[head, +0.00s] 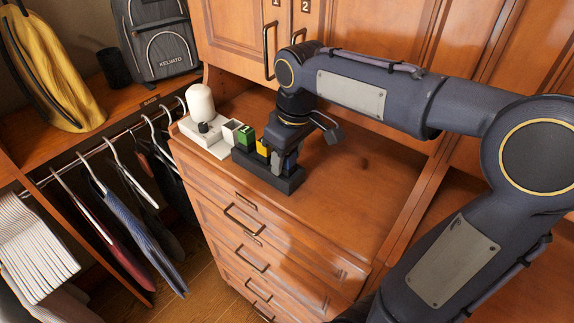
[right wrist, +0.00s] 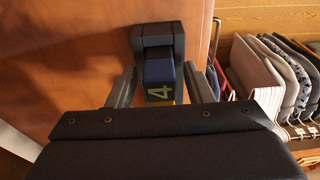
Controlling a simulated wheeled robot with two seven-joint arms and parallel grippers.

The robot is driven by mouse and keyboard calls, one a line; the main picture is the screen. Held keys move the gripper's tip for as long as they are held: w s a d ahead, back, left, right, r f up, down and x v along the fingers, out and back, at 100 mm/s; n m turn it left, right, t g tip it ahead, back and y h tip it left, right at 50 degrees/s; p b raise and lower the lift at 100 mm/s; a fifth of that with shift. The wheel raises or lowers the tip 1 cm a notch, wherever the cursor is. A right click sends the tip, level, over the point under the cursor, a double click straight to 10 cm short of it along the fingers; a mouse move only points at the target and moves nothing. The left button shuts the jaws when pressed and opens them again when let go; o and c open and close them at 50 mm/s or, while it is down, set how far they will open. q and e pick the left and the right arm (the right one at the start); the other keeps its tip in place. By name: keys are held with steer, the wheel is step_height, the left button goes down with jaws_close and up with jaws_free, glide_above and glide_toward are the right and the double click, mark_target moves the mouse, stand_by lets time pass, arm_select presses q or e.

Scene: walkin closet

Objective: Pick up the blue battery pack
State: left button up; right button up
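The blue battery pack (right wrist: 159,72), marked with a yellow-green 4, stands in the black holder (right wrist: 158,31) in the right wrist view. In the head view only a sliver of the blue pack (head: 291,160) shows behind my gripper. My right gripper (head: 282,157) points down over the right end of the black holder (head: 270,174). Its two fingers are spread on either side of the blue pack, with a small gap visible on each side. A green pack (head: 245,136) and a yellow pack (head: 262,148) stand in the holder to the left. My left gripper is not in view.
A white device with a domed top (head: 201,102) stands left of the holder on the wooden dresser top (head: 345,190). The dresser top to the right is clear. Wooden cabinet doors (head: 235,35) rise behind. Clothes on hangers (head: 130,215) hang at the left.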

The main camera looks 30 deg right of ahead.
steer(key=c, duration=0.9)
steer(key=shift+r, duration=0.1)
